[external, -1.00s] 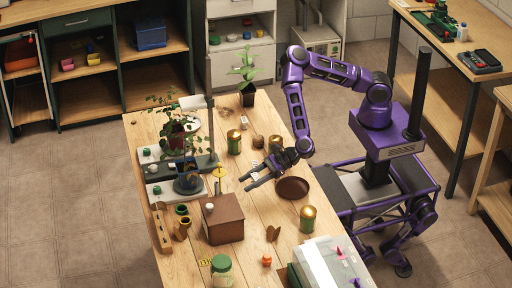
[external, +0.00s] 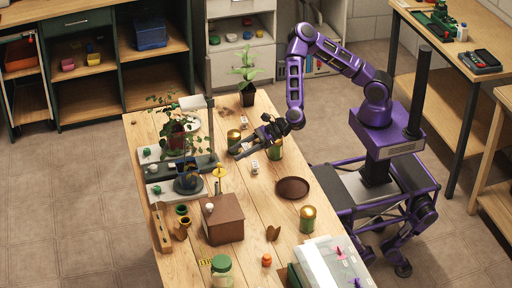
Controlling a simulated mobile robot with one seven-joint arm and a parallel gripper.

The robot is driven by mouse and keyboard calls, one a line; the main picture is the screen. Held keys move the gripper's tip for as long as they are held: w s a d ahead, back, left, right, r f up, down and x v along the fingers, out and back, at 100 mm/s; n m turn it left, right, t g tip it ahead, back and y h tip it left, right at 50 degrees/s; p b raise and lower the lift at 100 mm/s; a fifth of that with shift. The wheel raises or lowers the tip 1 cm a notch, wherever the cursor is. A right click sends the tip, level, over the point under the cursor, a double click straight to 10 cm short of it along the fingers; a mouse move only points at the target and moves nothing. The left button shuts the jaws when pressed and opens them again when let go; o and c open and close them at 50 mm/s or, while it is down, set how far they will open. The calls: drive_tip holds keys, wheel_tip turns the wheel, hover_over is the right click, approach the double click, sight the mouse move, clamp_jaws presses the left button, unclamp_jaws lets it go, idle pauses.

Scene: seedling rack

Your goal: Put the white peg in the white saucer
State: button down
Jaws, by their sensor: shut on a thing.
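The white saucer (external: 194,124) appears as a pale round rim on the far left part of the wooden table, partly hidden by the plant and lamp. My gripper (external: 236,153) is above the table, right of the saucer and nearer the camera, apart from it. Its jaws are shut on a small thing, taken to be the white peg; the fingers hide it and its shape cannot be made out.
A leafy plant (external: 176,138) and a lamp (external: 195,102) stand near the saucer. Gold-and-green cans (external: 234,138) stand near my gripper. A small white block (external: 254,167), a brown plate (external: 293,188) and a brown box (external: 223,220) are on the table.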

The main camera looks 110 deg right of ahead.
drive_tip(key=s+d+r+h, duration=0.1)
drive_tip(key=s+d+r, duration=0.1)
drive_tip(key=d, duration=0.5)
drive_tip(key=s+d+r, duration=0.1)
drive_tip(key=d+r, duration=0.2)
drive_tip(key=d, duration=0.5)
drive_tip(key=a+r+p, duration=0.3)
drive_tip(key=a+r, duration=0.2)
drive_tip(key=r, duration=0.4)
drive_tip(key=w+d+r+m+g+h+p, duration=0.1)
drive_tip(key=w+d+r+m+h, duration=0.15)
drive_tip(key=d+r, duration=0.2)
drive_tip(key=w+d+r+m+h+p, duration=0.2)
drive_tip(key=w+d+r, duration=0.1)
drive_tip(key=d, duration=0.2)
drive_tip(key=n+t+y+b, duration=0.1)
drive_tip(key=n+y+b, duration=0.3)
drive_tip(key=y+b, duration=0.15)
hover_over(188, 124)
drive_tip(key=w, duration=0.3)
wheel_tip(188, 124, down, 25)
drive_tip(key=h, duration=0.1)
drive_tip(key=shift+s+a+f+b, duration=0.1)
drive_tip(key=shift+a+f+b, duration=0.1)
drive_tip(key=shift+f+b, duration=1.4)
drive_tip(key=shift+s+a+f+b, duration=0.15)
drive_tip(key=shift+f+b, duration=0.75)
drive_tip(key=shift+f, duration=1.4)
drive_tip(key=shift+w, duration=0.1)
